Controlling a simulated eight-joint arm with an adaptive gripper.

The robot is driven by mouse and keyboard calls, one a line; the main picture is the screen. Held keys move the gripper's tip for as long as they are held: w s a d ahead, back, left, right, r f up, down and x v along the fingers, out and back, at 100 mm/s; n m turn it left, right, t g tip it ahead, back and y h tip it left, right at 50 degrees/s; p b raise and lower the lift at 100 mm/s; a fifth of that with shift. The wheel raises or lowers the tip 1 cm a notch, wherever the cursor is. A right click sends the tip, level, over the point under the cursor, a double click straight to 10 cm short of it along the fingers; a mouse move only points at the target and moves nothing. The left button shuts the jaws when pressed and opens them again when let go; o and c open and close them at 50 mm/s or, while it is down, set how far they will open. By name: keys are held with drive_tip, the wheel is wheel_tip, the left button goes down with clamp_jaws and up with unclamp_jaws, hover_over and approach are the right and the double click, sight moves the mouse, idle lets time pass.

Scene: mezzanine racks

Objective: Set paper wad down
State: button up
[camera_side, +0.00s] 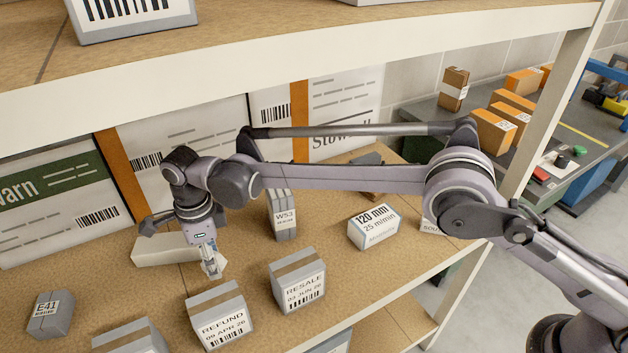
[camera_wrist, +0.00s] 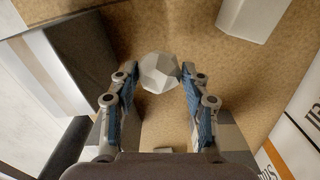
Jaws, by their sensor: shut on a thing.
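The paper wad is a pale, faceted lump; in the wrist view the wad (camera_wrist: 159,72) sits between the two fingertips. My gripper (camera_wrist: 160,78) is shut on it, one finger on each side. In the side view my gripper (camera_side: 211,262) points down over the brown shelf board (camera_side: 240,268), with the wad (camera_side: 215,269) at its tips, partly covered by the fingers. I cannot tell whether the wad touches the board or hangs just above it.
A low white box (camera_side: 160,253) lies just left of my gripper. Grey boxes marked REFUND (camera_side: 215,318) and RESALE (camera_side: 298,283) stand in front and to the right. The W53 box (camera_side: 284,222) stands behind right. Bare board shows at left. The upper shelf edge (camera_side: 300,75) runs overhead.

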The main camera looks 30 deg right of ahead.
sight(203, 269)
drive_tip(key=shift+s+a+f, duration=0.15)
drive_tip(key=shift+a+f, duration=0.2)
drive_tip(key=shift+a, duration=0.25)
drive_tip(key=shift+s+a+f, duration=0.1)
drive_tip(key=shift+a+f, duration=0.25)
drive_tip(key=shift+a, duration=0.2)
drive_tip(key=shift+f, duration=1.85)
drive_tip(key=shift+f, duration=0.15)
drive_tip(key=o, duration=0.8)
wheel_tip(203, 269, up, 10)
drive_tip(key=shift+s+a+f, duration=0.1)
drive_tip(key=shift+s, duration=0.05)
drive_tip(key=shift+r, duration=0.5)
drive_tip(key=c, duration=0.4)
